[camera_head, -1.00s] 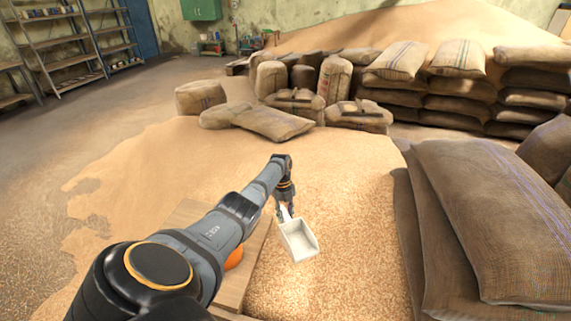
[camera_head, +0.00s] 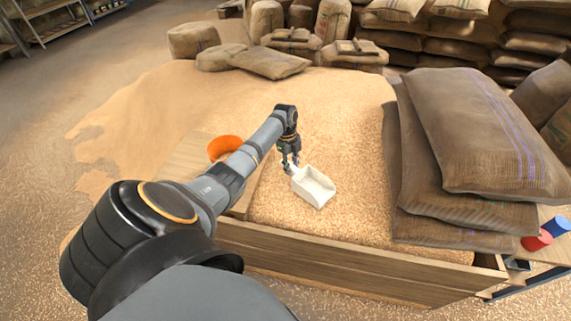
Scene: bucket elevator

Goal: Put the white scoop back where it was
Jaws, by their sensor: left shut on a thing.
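The white scoop (camera_head: 316,187) shows near the middle of the camera_head view, over the grain (camera_head: 350,150) in a wooden bin. My left gripper (camera_head: 290,167) is shut on the scoop's handle end. The scoop's open tray points toward the lower right and looks empty. I cannot tell whether its underside touches the grain. My right gripper is out of the frame.
Stacked sacks (camera_head: 490,140) cover the right side. The bin's front plank (camera_head: 340,262) is near. Red (camera_head: 537,240) and blue (camera_head: 556,226) items sit at the far right.

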